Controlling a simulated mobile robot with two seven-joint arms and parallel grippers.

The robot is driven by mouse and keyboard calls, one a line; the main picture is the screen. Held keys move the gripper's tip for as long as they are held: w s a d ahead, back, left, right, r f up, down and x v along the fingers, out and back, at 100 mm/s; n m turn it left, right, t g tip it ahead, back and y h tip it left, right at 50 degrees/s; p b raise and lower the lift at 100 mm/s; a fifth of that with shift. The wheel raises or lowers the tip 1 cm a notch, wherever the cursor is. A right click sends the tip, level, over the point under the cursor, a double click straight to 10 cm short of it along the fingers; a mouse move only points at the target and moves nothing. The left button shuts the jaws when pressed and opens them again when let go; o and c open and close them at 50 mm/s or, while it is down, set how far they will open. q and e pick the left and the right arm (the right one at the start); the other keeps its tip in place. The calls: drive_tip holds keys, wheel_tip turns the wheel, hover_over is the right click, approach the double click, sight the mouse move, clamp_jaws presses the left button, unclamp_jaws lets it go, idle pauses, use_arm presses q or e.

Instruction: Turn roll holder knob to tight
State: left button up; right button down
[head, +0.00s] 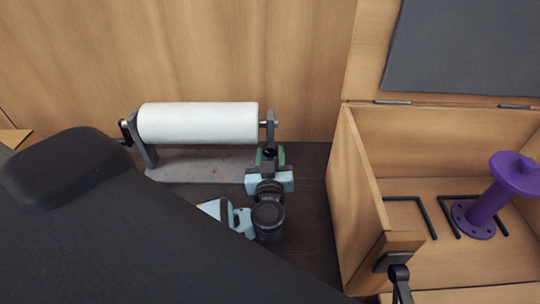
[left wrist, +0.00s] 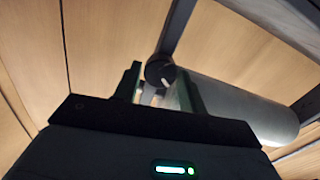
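The roll holder has a grey base (head: 195,167) and carries a white roll (head: 198,123) on an axle between two upright brackets. The round black knob (left wrist: 160,71), with a pale pointer mark, shows at the near end of the holder in the left wrist view. My left gripper (head: 269,153) is at the right-hand bracket (head: 270,128), below the axle end. In the left wrist view its two green fingers (left wrist: 159,76) are apart, with the knob between their tips. I cannot tell whether they touch it. My right gripper is out of view.
An open wooden box (head: 362,205) stands at the right, its lid (head: 460,50) raised. A purple flanged spool (head: 487,205) and black bent rods (head: 410,203) are inside. A wooden wall (head: 240,50) stands behind the holder. My own arm hides the lower left.

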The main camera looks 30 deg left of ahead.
use_arm(q)
drive_tip(key=c, duration=0.6)
drive_tip(key=n, duration=0.3)
drive_tip(key=shift+f+n, duration=0.1)
drive_tip(key=shift+n, duration=2.1)
drive_tip(key=o, duration=1)
